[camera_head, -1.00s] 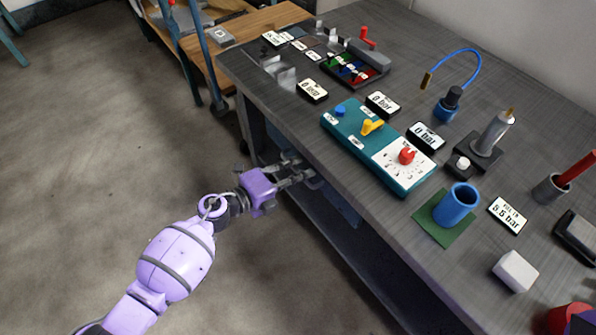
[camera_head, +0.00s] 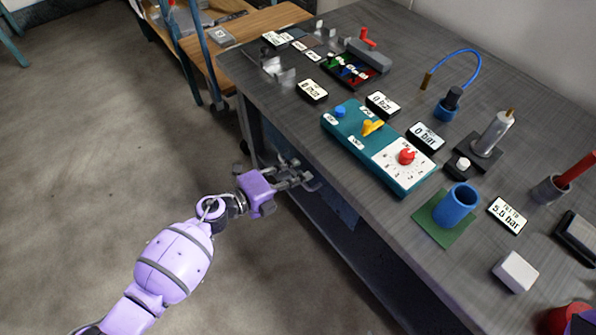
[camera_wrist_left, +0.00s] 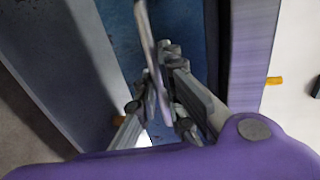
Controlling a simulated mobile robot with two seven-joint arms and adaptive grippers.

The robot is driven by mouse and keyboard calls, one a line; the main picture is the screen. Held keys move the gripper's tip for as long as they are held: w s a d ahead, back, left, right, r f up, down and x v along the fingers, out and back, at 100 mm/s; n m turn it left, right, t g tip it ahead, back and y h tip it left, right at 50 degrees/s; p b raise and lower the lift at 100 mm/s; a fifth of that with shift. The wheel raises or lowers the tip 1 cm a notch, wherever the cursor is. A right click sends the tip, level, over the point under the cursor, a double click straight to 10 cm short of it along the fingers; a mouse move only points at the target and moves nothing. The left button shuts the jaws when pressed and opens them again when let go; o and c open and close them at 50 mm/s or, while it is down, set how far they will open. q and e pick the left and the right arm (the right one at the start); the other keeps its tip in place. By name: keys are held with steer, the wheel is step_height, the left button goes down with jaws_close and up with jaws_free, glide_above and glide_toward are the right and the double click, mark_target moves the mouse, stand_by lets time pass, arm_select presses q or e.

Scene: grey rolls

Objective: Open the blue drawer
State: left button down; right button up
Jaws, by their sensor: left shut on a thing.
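The blue drawer (camera_head: 338,205) is below the grey workbench top, on the side facing me, and is mostly hidden by the bench edge in the head view. In the left wrist view its blue front (camera_wrist_left: 122,35) fills the upper middle, crossed by a thin grey handle bar (camera_wrist_left: 148,40). My left gripper (camera_head: 300,172) is at the bench side, just under the edge. In the wrist view its fingers (camera_wrist_left: 163,90) are shut on the handle bar. I cannot tell how far out the drawer stands.
The floor (camera_head: 100,130) on the left is clear.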

arm_select(q)
steer(key=f+v, duration=0.3)
steer(key=v, duration=1.1)
steer(key=a+f+b+v, duration=0.1)
steer(key=f+v, duration=0.1)
steer(key=v, duration=1.1)
steer(key=shift+s+a+f, duration=0.3)
steer(key=shift+s, duration=0.25)
steer(key=c, duration=2.1)
jaws_free()
steer(key=v, duration=1.2)
